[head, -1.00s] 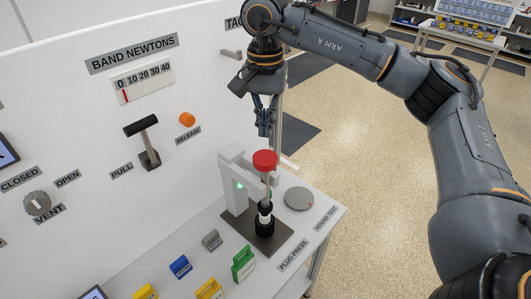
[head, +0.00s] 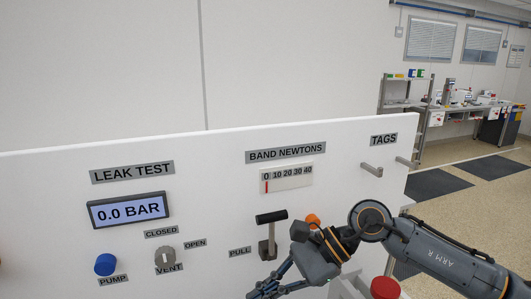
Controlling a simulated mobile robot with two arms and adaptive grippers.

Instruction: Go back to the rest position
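My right arm comes in from the lower right, and its gripper (head: 264,290) is at the bottom edge, pointing down and left. The fingertips are small and partly cut off, so I cannot tell if they are open or shut; no object shows in them. The gripper is in front of the panel, below the black-topped pull lever (head: 271,235). The wrist partly covers the orange release button (head: 312,220). My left gripper is not in view.
The white panel (head: 100,220) carries a 0.0 BAR display (head: 128,210), blue pump knob (head: 105,264), vent knob (head: 166,258), band newtons gauge (head: 287,178) and two tag pegs (head: 372,169). The red press top (head: 385,288) is near my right arm. Open floor lies right.

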